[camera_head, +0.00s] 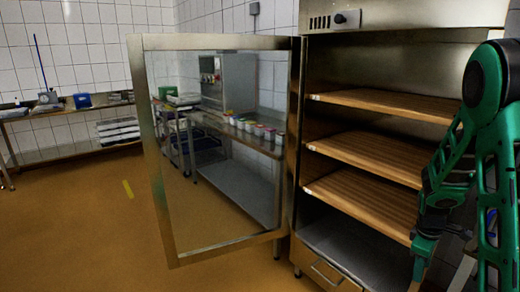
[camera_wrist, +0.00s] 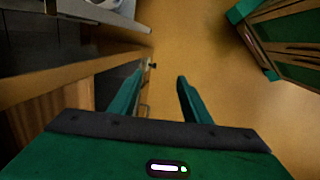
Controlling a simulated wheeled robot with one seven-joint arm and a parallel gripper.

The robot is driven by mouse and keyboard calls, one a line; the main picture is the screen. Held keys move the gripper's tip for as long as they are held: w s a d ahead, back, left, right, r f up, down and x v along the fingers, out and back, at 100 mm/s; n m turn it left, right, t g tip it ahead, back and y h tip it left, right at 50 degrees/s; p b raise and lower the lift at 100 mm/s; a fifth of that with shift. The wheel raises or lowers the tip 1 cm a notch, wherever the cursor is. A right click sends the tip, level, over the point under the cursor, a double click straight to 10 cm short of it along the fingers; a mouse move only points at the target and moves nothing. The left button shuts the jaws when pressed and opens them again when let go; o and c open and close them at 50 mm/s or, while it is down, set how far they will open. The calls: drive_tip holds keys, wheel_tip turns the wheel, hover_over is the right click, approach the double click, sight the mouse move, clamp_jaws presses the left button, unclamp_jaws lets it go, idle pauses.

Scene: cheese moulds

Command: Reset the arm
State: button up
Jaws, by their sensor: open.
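My gripper (camera_wrist: 158,88) is open and empty in the wrist view, its two green fingers apart over the brown floor. In the head view my green arm stands at the right edge, in front of the right side of a steel cabinet (camera_head: 405,14), and its lower end (camera_head: 420,262) hangs down beside the cabinet's base. I cannot make out the fingertips clearly there. The cabinet's glass door (camera_head: 215,42) stands wide open to the left.
The cabinet holds wooden shelves (camera_head: 365,142), bare where visible, above a drawer (camera_head: 328,272). Behind the glass, a steel table bears several small tubs (camera_head: 258,130). A bench (camera_head: 120,100) stands at the far left. The floor (camera_head: 75,225) at the left is clear.

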drive_tip(key=s+a+r+m+y, duration=0.1)
drive_tip(key=s+a+r+m, duration=0.2)
drive_tip(key=s, duration=0.6)
drive_tip(key=s+a+r+m, duration=0.3)
drive_tip(key=s+r+m, duration=0.3)
drive_tip(key=s+r, duration=0.2)
drive_tip(key=s+a+r+m+y, duration=0.1)
drive_tip(key=s+a+r+m, duration=0.2)
drive_tip(key=s, duration=0.8)
wheel_tip(320, 180, up, 3)
drive_tip(key=shift+s+a+f+m+g+y, duration=0.15)
drive_tip(key=shift+m+g+y, duration=0.15)
drive_tip(key=shift+m, duration=0.8)
drive_tip(key=shift+w+f, duration=0.15)
drive_tip(key=shift+w, duration=0.5)
